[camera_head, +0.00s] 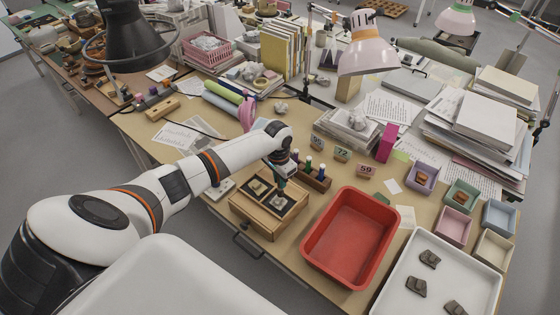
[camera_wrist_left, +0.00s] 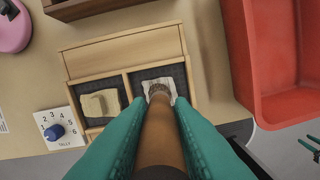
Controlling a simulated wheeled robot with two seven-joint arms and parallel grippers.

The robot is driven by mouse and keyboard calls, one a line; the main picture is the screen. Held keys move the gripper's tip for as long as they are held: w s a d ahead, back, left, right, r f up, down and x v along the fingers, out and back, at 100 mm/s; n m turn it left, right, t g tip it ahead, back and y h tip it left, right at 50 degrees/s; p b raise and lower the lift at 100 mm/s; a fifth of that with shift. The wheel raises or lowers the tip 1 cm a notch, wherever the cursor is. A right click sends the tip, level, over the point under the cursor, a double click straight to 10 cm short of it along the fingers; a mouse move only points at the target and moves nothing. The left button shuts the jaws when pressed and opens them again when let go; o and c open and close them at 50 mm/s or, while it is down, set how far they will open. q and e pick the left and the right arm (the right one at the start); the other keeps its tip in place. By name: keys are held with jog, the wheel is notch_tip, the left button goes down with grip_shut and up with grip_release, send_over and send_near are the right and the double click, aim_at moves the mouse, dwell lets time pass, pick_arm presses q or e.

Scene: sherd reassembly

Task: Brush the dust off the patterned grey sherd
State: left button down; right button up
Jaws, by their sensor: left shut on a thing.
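My left gripper (camera_head: 281,178) has teal fingers and is shut on a brush with a brown handle (camera_wrist_left: 160,140). The brush points down, and its bristles (camera_wrist_left: 160,90) are over a pale grey-white sherd (camera_wrist_left: 149,84) and appear to touch it. This sherd lies in the right dark-lined compartment of a wooden box (camera_head: 262,221). The brush and fingers hide much of it, and I cannot make out a pattern. A beige sherd (camera_wrist_left: 100,103) lies in the left compartment; it also shows in the head view (camera_head: 258,187). My right gripper is not in view.
A red tray (camera_head: 350,240) stands right of the box. A white tray (camera_head: 400,262) with dark grey sherds is beyond it. A tally dial (camera_wrist_left: 57,130) is left of the box. A rack of small bottles (camera_head: 316,178) stands behind. Small coloured boxes line the right edge.

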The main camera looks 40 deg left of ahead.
pick_arm(q)
jog(key=shift+f+b, duration=0.4)
jog(key=shift+f, duration=0.4)
